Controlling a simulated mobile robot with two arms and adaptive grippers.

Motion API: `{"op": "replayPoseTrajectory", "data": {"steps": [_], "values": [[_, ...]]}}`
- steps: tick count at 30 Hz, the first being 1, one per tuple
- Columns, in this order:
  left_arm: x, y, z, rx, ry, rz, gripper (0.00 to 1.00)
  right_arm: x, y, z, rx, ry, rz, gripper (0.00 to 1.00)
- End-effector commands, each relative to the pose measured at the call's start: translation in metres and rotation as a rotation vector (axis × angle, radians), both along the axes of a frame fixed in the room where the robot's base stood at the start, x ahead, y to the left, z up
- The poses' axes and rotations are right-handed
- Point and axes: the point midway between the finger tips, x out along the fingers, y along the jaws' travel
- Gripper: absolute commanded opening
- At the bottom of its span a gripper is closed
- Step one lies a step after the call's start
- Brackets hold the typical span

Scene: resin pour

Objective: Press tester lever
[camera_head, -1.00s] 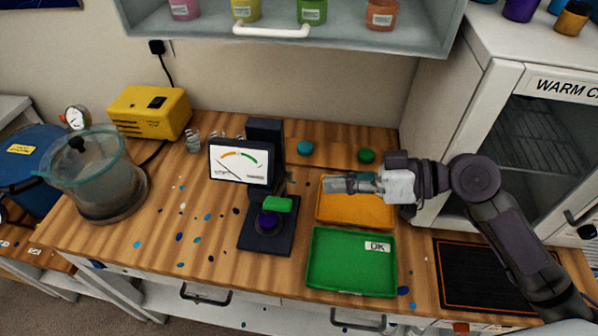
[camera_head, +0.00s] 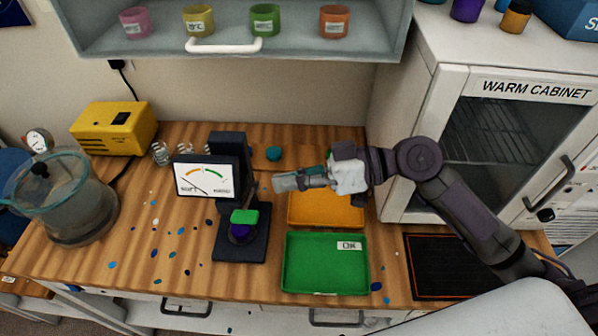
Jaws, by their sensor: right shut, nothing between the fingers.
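The tester (camera_head: 262,245) is a black stand on the wooden bench, with a tilted white gauge (camera_head: 204,180) on its left. The gauge has an orange and a green arc and a dark needle lying toward the left. A green block (camera_head: 244,217) on the tester sits just above a small purple piece (camera_head: 240,234) on its base. I cannot clearly make out which part is the lever. My right gripper (camera_head: 276,183) is shut and empty, pointing left, a short gap right of the tester's column and over the back of the orange tray. My left gripper is out of view.
An orange tray (camera_head: 335,211) and a green tray (camera_head: 325,283) marked OK stand right of the tester. A glass vessel (camera_head: 77,210) and yellow box (camera_head: 115,128) are at left. A warm cabinet (camera_head: 482,135) stands at right. A shelf hangs above.

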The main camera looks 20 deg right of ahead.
Motion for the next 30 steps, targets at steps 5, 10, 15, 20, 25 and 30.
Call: {"op": "replayPoseTrajectory", "data": {"steps": [5, 10, 15, 20, 25, 30], "values": [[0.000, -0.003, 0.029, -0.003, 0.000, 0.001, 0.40, 0.008, 0.040, -0.001, 0.005, 0.002, 0.002, 0.00], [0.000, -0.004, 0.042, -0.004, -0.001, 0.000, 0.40, 0.005, 0.057, -0.023, -0.001, 0.008, 0.000, 0.00], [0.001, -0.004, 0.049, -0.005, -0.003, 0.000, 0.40, -0.002, 0.059, -0.041, 0.000, 0.004, -0.002, 0.00], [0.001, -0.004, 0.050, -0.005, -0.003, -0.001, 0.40, -0.005, 0.059, -0.047, 0.001, 0.000, 0.000, 0.00], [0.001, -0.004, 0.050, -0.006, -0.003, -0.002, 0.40, -0.005, 0.059, -0.048, 0.001, -0.001, 0.000, 0.00], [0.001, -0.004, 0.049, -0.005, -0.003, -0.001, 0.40, -0.005, 0.059, -0.049, -0.001, -0.003, 0.000, 0.00]]}}
